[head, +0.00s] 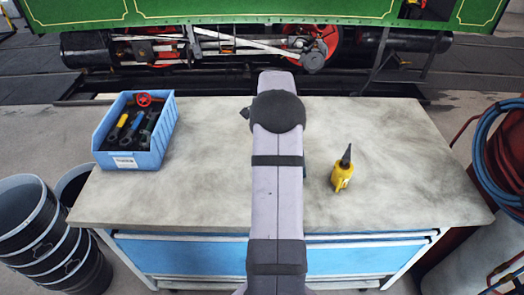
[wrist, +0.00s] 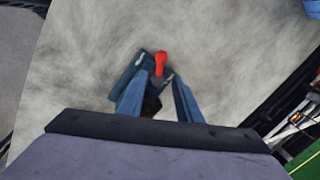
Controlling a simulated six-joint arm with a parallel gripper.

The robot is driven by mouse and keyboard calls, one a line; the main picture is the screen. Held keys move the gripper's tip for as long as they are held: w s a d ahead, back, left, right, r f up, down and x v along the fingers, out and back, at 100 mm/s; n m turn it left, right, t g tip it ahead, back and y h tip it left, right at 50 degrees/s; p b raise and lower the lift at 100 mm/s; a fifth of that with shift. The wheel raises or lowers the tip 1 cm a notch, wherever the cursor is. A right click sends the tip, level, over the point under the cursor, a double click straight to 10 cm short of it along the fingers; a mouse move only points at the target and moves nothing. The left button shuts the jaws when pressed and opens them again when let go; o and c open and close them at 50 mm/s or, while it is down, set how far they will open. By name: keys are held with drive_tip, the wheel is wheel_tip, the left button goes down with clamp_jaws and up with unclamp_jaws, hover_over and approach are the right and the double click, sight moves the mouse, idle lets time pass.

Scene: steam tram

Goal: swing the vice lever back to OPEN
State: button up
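A small vice (wrist: 126,76) with a dark blue body stands on the bench, seen in the wrist view. Its lever has a red end (wrist: 160,60), which shows just beyond my fingertips. My gripper (wrist: 161,78) is over the vice with its two blue fingers apart. The red end is not clearly between the fingers. The lower part of the lever is partly hidden, and no OPEN mark is readable. In the head view my arm covers the vice almost wholly, and my gripper is hidden.
The grey workbench (head: 380,200) has a blue bin (head: 128,160) with tools and a red wheel at its left. A yellow oil can (head: 342,174) stands right of my arm. Black buckets (head: 30,225) stand at the left, hoses (head: 495,165) at the right. The green tram (head: 220,12) is behind.

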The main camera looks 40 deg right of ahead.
drive_tip(key=shift+w+d+f+p, duration=0.15)
drive_tip(key=shift+f+p, duration=0.3)
drive_tip(key=shift+f, duration=0.7)
drive_tip(key=shift+w+a+f+p, duration=0.1)
drive_tip(key=shift+w+f+p, duration=0.3)
drive_tip(key=shift+f, duration=0.75)
drive_tip(key=shift+w+d+f+p, duration=0.1)
drive_tip(key=shift+f+p, duration=0.4)
drive_tip(key=shift+f, duration=0.65)
drive_tip(key=shift+c, duration=0.4)
clamp_jaws()
